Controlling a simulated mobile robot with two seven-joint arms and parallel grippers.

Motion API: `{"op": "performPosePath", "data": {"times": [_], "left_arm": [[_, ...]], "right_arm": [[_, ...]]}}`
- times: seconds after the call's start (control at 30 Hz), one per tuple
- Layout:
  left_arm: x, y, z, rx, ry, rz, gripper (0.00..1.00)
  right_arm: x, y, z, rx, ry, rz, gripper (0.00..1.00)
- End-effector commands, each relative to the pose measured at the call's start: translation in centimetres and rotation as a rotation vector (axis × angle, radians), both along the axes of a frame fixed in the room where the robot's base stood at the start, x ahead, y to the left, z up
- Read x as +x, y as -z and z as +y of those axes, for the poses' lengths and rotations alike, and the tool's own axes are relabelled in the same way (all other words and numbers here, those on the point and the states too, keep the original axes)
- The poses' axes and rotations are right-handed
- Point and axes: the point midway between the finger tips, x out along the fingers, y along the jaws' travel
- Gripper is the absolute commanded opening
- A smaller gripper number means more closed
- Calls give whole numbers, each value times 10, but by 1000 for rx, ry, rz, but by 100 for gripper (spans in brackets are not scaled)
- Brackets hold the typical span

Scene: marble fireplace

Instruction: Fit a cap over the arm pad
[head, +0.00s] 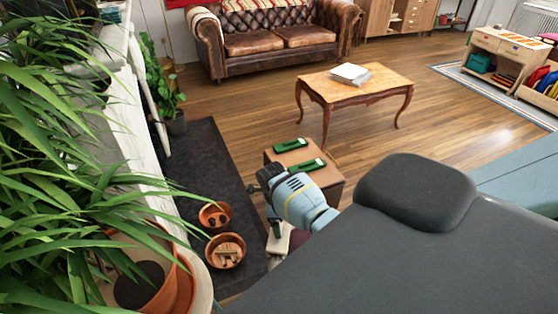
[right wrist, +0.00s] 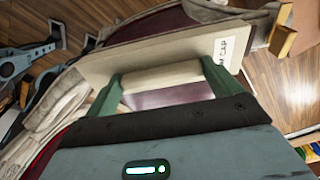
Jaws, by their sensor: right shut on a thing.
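My right gripper (right wrist: 160,84) is shut on a cream bar (right wrist: 160,76), with a dark green finger at each end of it. Just behind the bar is a flat cream board (right wrist: 130,54) with a written label; I cannot tell whether they are one piece or which is the cap. A maroon surface (right wrist: 165,97) shows beneath the bar. In the head view my right arm hides most of this; a cream piece (head: 279,242) shows below the wrist. I cannot clearly identify the arm pad. My left gripper is not in view.
A brown box (head: 331,180) with two green items (head: 290,145) stands just beyond my arm. Two terracotta bowls (head: 225,250) sit on a dark rug (head: 200,160). A potted plant (head: 60,130) crowds the left. Open floor leads to a wooden table (head: 345,88) and leather sofa (head: 270,45).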

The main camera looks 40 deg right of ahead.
Motion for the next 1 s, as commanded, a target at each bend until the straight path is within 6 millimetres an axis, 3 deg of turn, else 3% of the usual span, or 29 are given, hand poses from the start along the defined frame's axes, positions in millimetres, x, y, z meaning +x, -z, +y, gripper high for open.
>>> {"op": "performPosePath", "data": {"times": [0.33, 0.37, 0.4, 0.7, 1.0], "left_arm": [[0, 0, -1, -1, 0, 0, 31], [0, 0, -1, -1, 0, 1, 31], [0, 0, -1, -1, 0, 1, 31], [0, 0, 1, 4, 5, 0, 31], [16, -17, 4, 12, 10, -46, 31]], "right_arm": [[1, 0, 0, 0, 0, -1, 67], [1, 0, 0, 0, 0, -1, 94], [1, 0, 0, 0, 0, -1, 99], [1, -4, 0, 0, 0, -3, 100], [8, -50, 4, 0, -1, -13, 100]]}}
